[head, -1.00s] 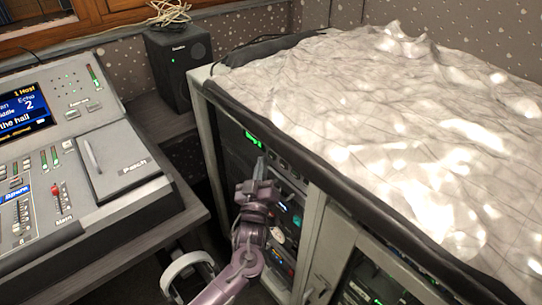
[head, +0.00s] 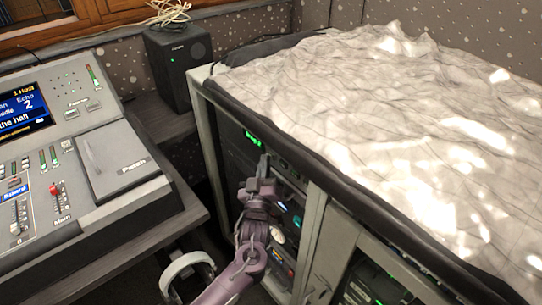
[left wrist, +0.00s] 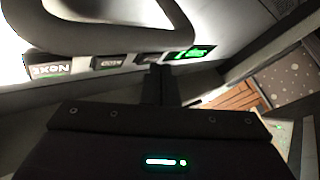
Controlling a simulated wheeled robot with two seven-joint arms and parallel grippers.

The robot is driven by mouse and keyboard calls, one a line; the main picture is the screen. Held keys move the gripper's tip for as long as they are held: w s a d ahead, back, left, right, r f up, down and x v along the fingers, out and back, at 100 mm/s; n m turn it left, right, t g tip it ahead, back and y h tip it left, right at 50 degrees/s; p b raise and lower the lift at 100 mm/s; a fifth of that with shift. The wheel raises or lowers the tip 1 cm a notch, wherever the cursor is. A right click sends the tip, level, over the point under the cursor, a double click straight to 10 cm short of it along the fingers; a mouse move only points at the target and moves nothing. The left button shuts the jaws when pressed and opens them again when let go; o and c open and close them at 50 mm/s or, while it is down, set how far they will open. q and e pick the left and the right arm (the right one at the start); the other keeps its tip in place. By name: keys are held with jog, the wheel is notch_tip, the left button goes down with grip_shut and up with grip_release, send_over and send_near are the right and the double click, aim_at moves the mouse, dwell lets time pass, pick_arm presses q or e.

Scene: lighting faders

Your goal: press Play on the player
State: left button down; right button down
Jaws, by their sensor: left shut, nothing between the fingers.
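The player is a dark unit in the rack cabinet, with a small green lit display (head: 252,138) near the top of the rack front. My left gripper (head: 263,165) is shut and empty, its fingertips up close to the panel just below and right of that display. In the left wrist view the fingertips (left wrist: 157,72) point at a row of dark buttons beside the green display (left wrist: 194,53). One button (left wrist: 48,68) at the left bears a blurred label. I cannot tell whether the tips touch a button. My right gripper is not in view.
A mixing desk (head: 122,160) stands at the left, with a black speaker (head: 180,65) behind it. A crumpled pale cloth (head: 390,120) covers the cabinet top. A white curved object (head: 188,265) is low, near my left arm. A second cabinet door (head: 335,245) is at the right.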

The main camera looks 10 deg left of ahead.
pick_arm(q)
jog(key=shift+w+d, duration=0.15)
jog(key=shift+w, duration=0.05)
jog(key=shift+s, duration=0.1)
dwell(0.4)
jog(key=shift+s+a+p, duration=0.3)
jog(key=shift+s+a, duration=0.15)
jog(key=shift+s, duration=0.05)
jog(key=s+a+p, duration=0.1)
jog(key=s, duration=0.1)
jog(key=s+a+p, duration=0.1)
jog(key=s+a, duration=0.1)
jog(key=shift+p, duration=0.3)
jog(key=shift+f, duration=0.1)
dwell(0.7)
